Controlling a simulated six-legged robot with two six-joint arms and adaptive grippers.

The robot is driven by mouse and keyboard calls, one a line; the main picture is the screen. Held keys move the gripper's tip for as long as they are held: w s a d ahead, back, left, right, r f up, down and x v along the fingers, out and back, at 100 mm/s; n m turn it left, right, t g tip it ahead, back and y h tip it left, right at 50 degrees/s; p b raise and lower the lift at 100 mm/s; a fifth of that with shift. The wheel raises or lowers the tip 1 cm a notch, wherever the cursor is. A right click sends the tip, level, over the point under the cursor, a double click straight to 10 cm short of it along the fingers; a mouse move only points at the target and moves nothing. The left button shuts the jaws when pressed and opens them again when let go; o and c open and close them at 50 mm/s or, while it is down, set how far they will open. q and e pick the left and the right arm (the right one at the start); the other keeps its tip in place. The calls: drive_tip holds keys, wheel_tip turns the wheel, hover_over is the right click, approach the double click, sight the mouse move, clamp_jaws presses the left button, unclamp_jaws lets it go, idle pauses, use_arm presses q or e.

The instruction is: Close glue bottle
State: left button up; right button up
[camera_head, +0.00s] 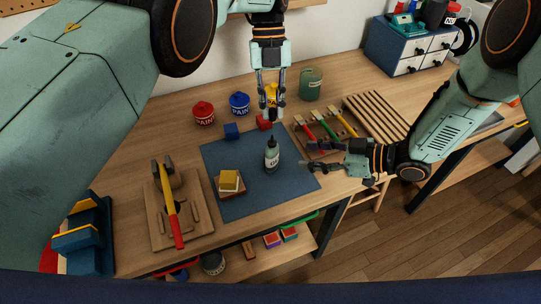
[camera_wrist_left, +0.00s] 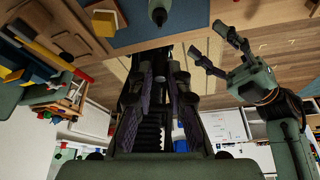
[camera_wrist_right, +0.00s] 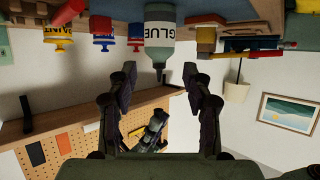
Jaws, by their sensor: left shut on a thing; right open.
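The glue bottle (camera_head: 272,155), dark green-grey with a white label, stands upright on the blue mat (camera_head: 238,206). In the right wrist view the bottle (camera_wrist_right: 159,40) appears upside down, with its narrow nozzle showing. My left gripper (camera_head: 272,115) is above and behind the bottle, apart from it. It is shut on a small dark thing, apparently the cap, mostly hidden between the fingers; the left wrist view shows these fingers (camera_wrist_left: 160,85). My right gripper (camera_head: 304,154) is open and empty, to the right of the bottle, with its fingers (camera_wrist_right: 160,85) pointing towards it.
Red (camera_head: 203,114) and blue (camera_head: 240,104) paint cans stand behind the mat. A green container (camera_head: 311,84) stands at the back. A tool rack (camera_head: 326,132) is close behind my right gripper. Stacked blocks (camera_head: 229,181) sit on the mat; a hammer (camera_head: 172,208) lies at left.

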sight(278, 154)
drive_tip(key=shift+o, duration=0.8)
drive_tip(key=shift+w+a+f, duration=0.1)
drive_tip(key=shift+w+f, duration=0.1)
drive_tip(key=shift+o, duration=1.4)
drive_tip(key=x, duration=1)
drive_tip(key=shift+w+a+f, duration=0.15)
drive_tip(key=shift+w+a, duration=0.05)
drive_tip(key=shift+a, duration=0.15)
drive_tip(key=shift+w+a, duration=0.1)
drive_tip(key=shift+a, duration=0.4)
drive_tip(key=shift+d+f, duration=0.1)
drive_tip(key=shift+d, duration=0.05)
drive_tip(key=c, duration=1.5)
clamp_jaws()
